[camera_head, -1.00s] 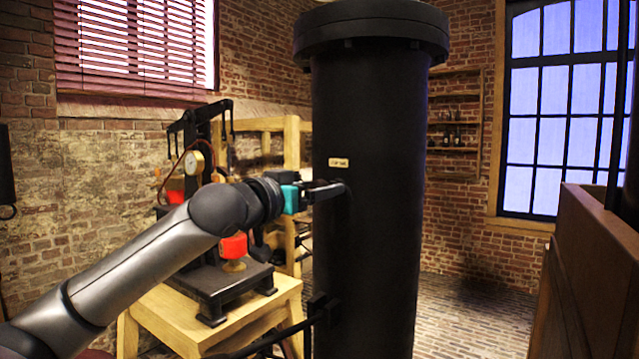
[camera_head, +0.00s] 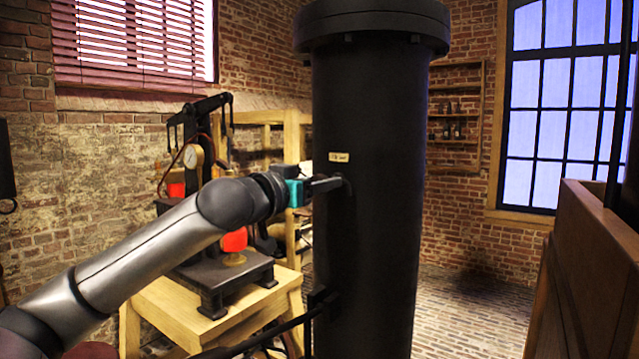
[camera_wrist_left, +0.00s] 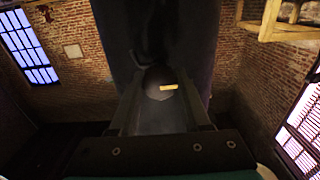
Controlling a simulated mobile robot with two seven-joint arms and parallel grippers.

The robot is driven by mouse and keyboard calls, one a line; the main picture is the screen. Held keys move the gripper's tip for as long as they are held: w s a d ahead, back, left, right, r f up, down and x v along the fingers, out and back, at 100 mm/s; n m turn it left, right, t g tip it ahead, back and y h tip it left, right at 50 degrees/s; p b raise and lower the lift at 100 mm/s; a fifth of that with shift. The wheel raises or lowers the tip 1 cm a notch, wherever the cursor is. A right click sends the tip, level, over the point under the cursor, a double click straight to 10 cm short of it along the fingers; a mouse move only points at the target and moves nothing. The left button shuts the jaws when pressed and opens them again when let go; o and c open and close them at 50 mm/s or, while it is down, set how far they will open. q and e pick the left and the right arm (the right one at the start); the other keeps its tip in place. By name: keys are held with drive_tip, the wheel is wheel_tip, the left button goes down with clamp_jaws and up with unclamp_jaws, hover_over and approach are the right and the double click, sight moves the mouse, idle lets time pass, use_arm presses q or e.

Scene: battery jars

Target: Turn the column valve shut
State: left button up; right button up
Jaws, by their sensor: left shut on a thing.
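The tall black column (camera_head: 370,240) stands in the middle of the head view with a small pale label plate (camera_head: 339,157) on its front. My left gripper (camera_head: 338,183) is at the column's left front, just below the plate. Its fingers are shut on a dark part at the column, taken as the valve handle. In the left wrist view, a dark rounded shape (camera_wrist_left: 157,78) shows between the fingers, beside the pale plate (camera_wrist_left: 168,87). The handle's outline and angle are too dark to tell. My right gripper is not in view.
A wooden table (camera_head: 220,310) with a black press and gauge (camera_head: 193,156) stands behind my left arm. A dark bar (camera_head: 270,333) meets the column low on its left. A wooden cabinet (camera_head: 590,270) is at the right. Brick floor is clear between column and cabinet.

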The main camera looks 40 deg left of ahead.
use_arm(q)
clamp_jaws()
drive_tip(key=m+p, duration=0.1)
drive_tip(key=m, duration=0.4)
drive_tip(key=shift+d, duration=0.1)
drive_tip(key=m+p, duration=0.1)
drive_tip(key=m, duration=0.3)
drive_tip(key=shift+f+m, duration=0.1)
drive_tip(key=shift+m, duration=0.2)
drive_tip(key=m+p, duration=0.1)
drive_tip(key=m, duration=0.2)
drive_tip(key=shift+d+m, duration=0.1)
drive_tip(key=shift+m, duration=0.2)
drive_tip(key=shift+f+m+p, duration=0.1)
drive_tip(key=shift+m+p, duration=1.75)
drive_tip(key=shift+m, duration=0.55)
